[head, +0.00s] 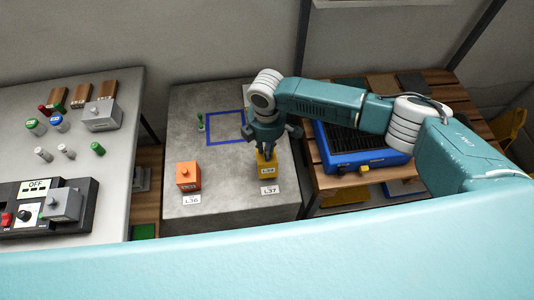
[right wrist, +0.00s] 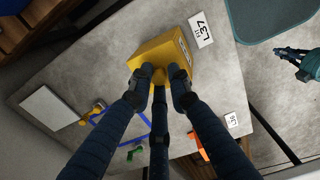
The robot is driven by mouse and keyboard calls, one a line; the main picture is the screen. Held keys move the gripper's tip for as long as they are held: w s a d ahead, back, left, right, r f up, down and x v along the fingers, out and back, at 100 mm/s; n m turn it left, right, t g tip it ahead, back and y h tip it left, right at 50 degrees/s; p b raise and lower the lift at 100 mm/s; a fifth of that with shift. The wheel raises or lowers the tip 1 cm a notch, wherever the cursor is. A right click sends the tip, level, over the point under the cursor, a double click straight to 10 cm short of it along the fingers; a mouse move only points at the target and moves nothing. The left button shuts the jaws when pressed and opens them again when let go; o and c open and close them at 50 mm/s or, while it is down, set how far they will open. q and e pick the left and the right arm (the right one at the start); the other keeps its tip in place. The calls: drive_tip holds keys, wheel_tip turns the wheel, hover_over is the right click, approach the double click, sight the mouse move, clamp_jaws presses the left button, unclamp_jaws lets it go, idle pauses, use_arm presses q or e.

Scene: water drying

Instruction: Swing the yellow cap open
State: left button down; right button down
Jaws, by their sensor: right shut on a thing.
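A yellow block (head: 267,171) with a label on its side stands on the grey slab-like table behind the card L37. It also shows in the right wrist view as a yellow box (right wrist: 160,52) with a small yellow knob-like part toward my fingers. My right gripper (head: 265,154) is over the block from above, and its fingers hide part of the block's top. In the right wrist view its fingertips (right wrist: 158,78) are closed around the yellow knob-like part. Whether the cap is tilted cannot be told. A dark gripper, likely my left (right wrist: 292,56), shows at the right edge of that view, too small to read.
An orange block (head: 188,175) stands to the left behind card L36. A blue square outline (head: 225,143) and a small green piece (head: 200,122) lie farther back. A blue tray (head: 333,173) with a dark grate sits on the wooden table at right. The left table holds a control panel (head: 85,217).

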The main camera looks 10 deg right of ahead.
drive_tip(key=w, duration=0.3)
drive_tip(key=shift+w+d+r, duration=0.2)
drive_tip(key=shift+d+r, duration=0.1)
drive_tip(key=shift+d, duration=0.05)
drive_tip(key=shift+w+d+f+b, duration=0.1)
drive_tip(key=shift+w+f+b, duration=0.05)
drive_tip(key=shift+w+b, duration=0.3)
drive_tip(key=shift+f, duration=0.1)
drive_tip(key=c, duration=1.7)
unclamp_jaws()
drive_tip(key=shift+o, duration=0.2)
drive_tip(key=shift+w+f, duration=0.1)
wheel_tip(320, 180, up, 13)
drive_tip(key=shift+a, duration=0.4)
